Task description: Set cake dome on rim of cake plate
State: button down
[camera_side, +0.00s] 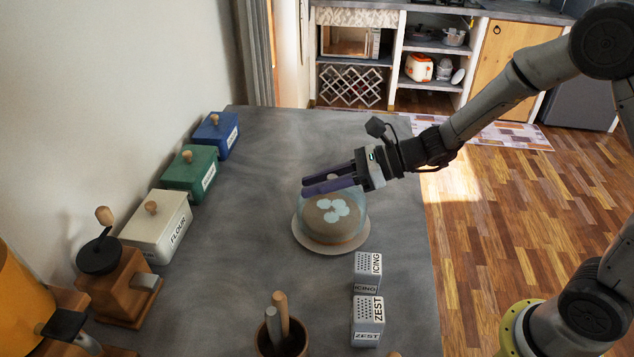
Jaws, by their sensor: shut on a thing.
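A clear, bluish cake dome (361,215) surrounds a brown cake (322,226) with pale blue spots on top. The cake stands on a round beige cake plate (304,240) near the right edge of the counter.
Two shakers, icing (367,272) and zest (368,320), stand in front of the plate. Flour (160,223), green (190,172) and blue (216,134) boxes line the wall with a coffee grinder (118,280). The counter's middle is clear.

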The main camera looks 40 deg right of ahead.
jog(key=shift+f, duration=1)
jog(key=c, duration=0.6)
grip_release()
jog(key=v, duration=1.3)
jog(key=shift+s+d+r, duration=0.15)
jog(key=shift+s+d, duration=0.05)
jog(key=shift+d, duration=0.05)
jog(key=shift+a, duration=0.1)
